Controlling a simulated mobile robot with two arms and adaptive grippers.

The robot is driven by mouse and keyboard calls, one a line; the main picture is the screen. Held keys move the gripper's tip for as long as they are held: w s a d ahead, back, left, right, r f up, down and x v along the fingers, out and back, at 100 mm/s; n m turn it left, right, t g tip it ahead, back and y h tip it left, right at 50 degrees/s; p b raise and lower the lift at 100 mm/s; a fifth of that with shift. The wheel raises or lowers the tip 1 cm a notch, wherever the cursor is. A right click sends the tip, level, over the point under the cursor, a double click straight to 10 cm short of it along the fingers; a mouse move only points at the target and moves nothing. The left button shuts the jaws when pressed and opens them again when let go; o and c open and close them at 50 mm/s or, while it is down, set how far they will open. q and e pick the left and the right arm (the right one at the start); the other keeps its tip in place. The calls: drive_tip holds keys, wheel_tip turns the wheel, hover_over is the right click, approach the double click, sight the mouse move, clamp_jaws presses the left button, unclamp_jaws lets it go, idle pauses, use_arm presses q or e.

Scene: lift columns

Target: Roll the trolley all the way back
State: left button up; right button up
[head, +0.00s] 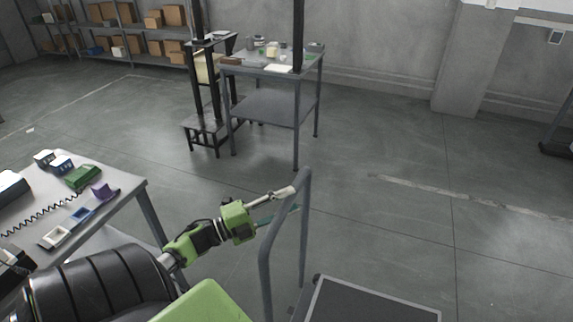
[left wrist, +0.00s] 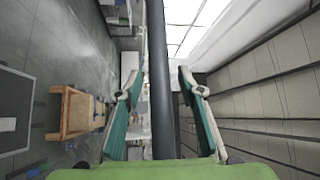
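The trolley shows in the head view by its upright grey tube handle (head: 265,270) and its dark flat deck (head: 372,304) at the bottom edge; the rest of it is cut off. My left gripper (head: 295,199) reaches from the left to the top part of the handle. In the left wrist view the handle's tube (left wrist: 160,85) runs between the two fingers of my left gripper (left wrist: 162,85). The fingers are apart, with a gap on each side of the tube. My right gripper is not in view.
A workbench (head: 140,182) with small parts stands at the left. A grey table (head: 275,106) with items and a black stand (head: 205,124) are behind. Shelves with boxes (head: 172,16) line the back left. The floor (head: 420,215) to the right is clear.

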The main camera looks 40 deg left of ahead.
use_arm(q)
drive_tip(key=v, duration=1.2)
drive_tip(key=shift+w, duration=0.1)
